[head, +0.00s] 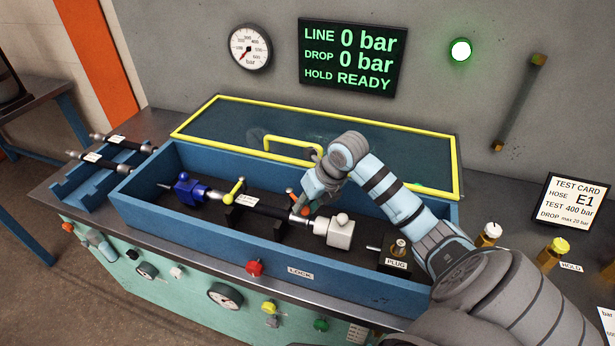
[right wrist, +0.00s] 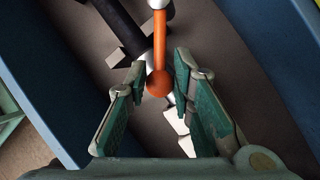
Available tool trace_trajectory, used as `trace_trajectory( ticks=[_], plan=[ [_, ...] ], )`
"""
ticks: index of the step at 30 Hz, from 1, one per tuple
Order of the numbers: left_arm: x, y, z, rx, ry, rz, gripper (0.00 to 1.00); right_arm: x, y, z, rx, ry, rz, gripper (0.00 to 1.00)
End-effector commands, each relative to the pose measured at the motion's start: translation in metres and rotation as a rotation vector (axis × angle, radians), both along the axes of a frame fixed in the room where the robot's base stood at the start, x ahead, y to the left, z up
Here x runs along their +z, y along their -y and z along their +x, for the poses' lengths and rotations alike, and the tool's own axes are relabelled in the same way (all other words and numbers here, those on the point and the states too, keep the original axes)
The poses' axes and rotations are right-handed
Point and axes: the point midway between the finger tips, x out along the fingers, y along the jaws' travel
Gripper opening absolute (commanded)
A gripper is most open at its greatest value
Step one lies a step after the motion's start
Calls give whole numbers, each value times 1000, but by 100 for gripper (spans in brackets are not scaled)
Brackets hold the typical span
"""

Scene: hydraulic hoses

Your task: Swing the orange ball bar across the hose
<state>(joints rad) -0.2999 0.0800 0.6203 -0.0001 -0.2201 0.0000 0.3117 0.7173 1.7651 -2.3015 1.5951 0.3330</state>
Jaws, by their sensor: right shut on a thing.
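The orange ball bar (right wrist: 159,45) runs from a pale pivot at the top of the right wrist view down to its round orange ball (right wrist: 158,84). In the head view, my right gripper (head: 303,207) reaches into the blue test box and partly hides the bar. The dark hose (head: 268,209) lies along the box floor between a blue fitting (head: 187,189) and a pale block (head: 338,232). My left gripper is not in view.
A yellow lever (head: 235,190) stands left on the hose line. The blue box (head: 400,291) has raised walls, and a yellow-framed clear lid (head: 390,125) stands open behind it. A plug block (head: 397,256) sits at the right end. The display (head: 352,57) reads 0 bar, READY.

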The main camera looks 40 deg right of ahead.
Motion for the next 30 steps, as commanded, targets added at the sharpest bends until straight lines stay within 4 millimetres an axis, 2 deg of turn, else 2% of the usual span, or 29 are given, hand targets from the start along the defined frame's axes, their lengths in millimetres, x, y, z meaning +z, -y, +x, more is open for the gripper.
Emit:
trace_trajectory(
  ticks=[3,4,6,17,20,27,30],
  plan=[
    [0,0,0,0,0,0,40,2,0,2,0,9,-1,0],
    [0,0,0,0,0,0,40,2,0,2,1,8,-1,27],
    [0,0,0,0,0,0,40,2,0,2,0,7,0,38],
    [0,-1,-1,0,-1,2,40,5,2,-1,0,5,-2,39],
    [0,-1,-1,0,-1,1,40,20,4,-7,2,5,-5,39],
    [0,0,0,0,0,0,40,80,13,-33,1,4,-9,39],
    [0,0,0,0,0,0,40,98,16,-40,-1,4,-6,39]
  ],
)
